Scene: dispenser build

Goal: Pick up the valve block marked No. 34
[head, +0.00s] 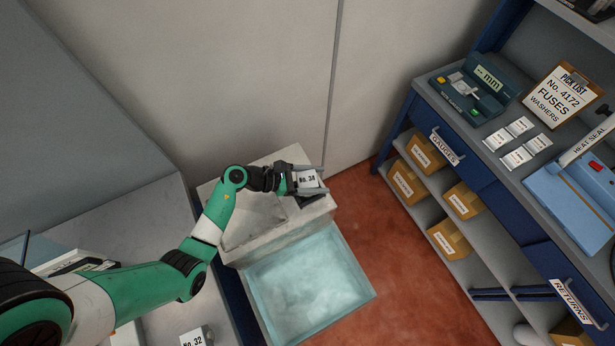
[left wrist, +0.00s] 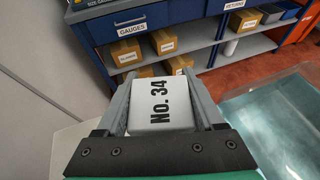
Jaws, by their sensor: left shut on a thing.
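The valve block marked No. 34 (head: 307,178) is a white block with black lettering. In the head view the block and gripper are over the far right part of a pale, worn box (head: 302,222). I cannot tell whether the block touches the box. My right gripper is not in view.
A translucent teal tub (head: 365,288) stands in front of the pale box. Another block marked No. 32 (head: 192,339) is at the bottom edge. A blue shelf bench with a GAUGES drawer (head: 444,147) and cardboard boxes (head: 403,186) is at right. Red floor lies between.

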